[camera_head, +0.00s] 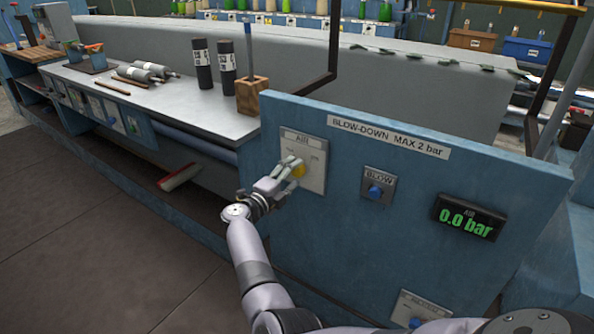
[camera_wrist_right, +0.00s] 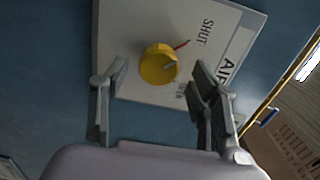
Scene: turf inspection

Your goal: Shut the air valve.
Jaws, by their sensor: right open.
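The air valve is a yellow knob (camera_head: 298,170) on a pale plate (camera_head: 314,181) labelled AIR, on the blue panel. In the right wrist view the knob (camera_wrist_right: 158,66) stands beyond the fingertips, between their lines. A thin red mark (camera_wrist_right: 182,44) runs from beside the knob toward the word SHUT; I cannot tell whether it belongs to the knob or the plate. A small pale mark shows on the knob's face. My right gripper (camera_head: 292,172) is open in front of the knob; it also shows in the wrist view (camera_wrist_right: 160,82). Contact is not clear. My left gripper is out of view.
A blue BLOW button (camera_head: 375,191) and a display (camera_head: 469,217) reading 0.0 bar are right of the valve. Another blue button (camera_head: 416,322) is low on the panel. A wooden block (camera_head: 252,97) and dark cylinders (camera_head: 203,64) stand on the bench behind.

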